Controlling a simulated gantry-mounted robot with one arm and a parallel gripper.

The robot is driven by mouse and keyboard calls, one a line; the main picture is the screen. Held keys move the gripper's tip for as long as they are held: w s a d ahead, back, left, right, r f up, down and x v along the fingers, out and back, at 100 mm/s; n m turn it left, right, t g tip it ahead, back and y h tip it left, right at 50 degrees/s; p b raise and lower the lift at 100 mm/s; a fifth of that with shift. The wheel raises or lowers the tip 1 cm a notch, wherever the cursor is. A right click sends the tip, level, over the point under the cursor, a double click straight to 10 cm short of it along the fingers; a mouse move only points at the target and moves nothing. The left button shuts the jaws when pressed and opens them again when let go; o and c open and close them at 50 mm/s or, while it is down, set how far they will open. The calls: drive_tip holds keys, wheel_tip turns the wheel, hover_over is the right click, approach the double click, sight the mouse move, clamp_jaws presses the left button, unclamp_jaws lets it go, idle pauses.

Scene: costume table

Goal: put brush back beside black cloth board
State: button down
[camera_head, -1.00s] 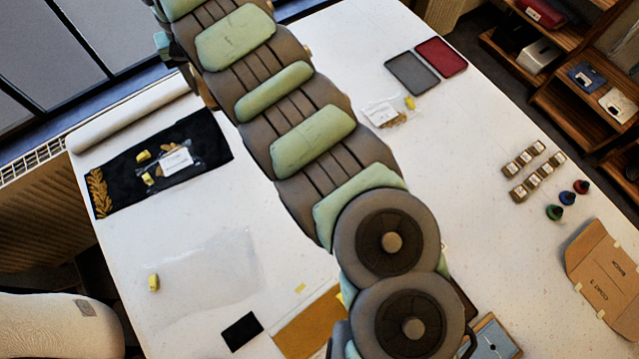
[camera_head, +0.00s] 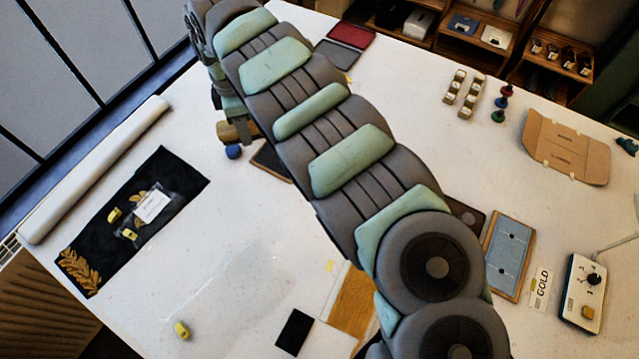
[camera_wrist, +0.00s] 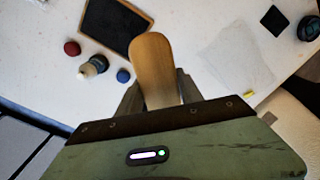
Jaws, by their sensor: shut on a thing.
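The brush shows as a smooth tan wooden piece (camera_wrist: 153,62) between the jaws in the wrist view; its bristles are hidden. My gripper (camera_wrist: 155,100) is shut on it, with the wood sticking out past the fingers. In the head view the gripper end hangs at the upper left of my arm, with the tan wood of the brush (camera_head: 236,131) under it. A black board with a thin wooden frame (camera_wrist: 113,24) lies on the table just left of the brush in the wrist view. It also shows, partly hidden by my arm, in the head view (camera_head: 270,162).
A blue ball (camera_wrist: 123,76), a red one (camera_wrist: 71,48) and a small dark-and-pale object (camera_wrist: 94,66) are near the board. A black embroidered cloth (camera_head: 170,180) with a bag on it lies left. The white table between cloth and board is clear.

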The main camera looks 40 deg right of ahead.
drive_tip(key=s+d+f+n+b, duration=0.2)
drive_tip(key=s+d+f+n, duration=0.25)
drive_tip(key=d, duration=0.35)
drive_tip(key=s+d+f+n+b, duration=0.1)
drive_tip(key=s+d+f+n, duration=0.35)
drive_tip(key=d, duration=0.25)
drive_tip(key=f+b, duration=0.1)
drive_tip(key=f, duration=0.7)
drive_tip(key=f+b, duration=0.1)
drive_tip(key=f, duration=0.7)
drive_tip(key=shift+s+d, duration=0.2)
wheel_tip(320, 180, down, 3)
drive_tip(key=shift+a+r, duration=0.1)
drive_tip(key=shift+r, duration=0.1)
drive_tip(key=shift+f, duration=0.3)
drive_tip(key=shift+f, duration=0.1)
drive_tip(key=c, duration=0.8)
unclamp_jaws()
drive_tip(key=shift+b, duration=0.3)
drive_tip(key=shift+o, duration=0.2)
wheel_tip(320, 180, up, 12)
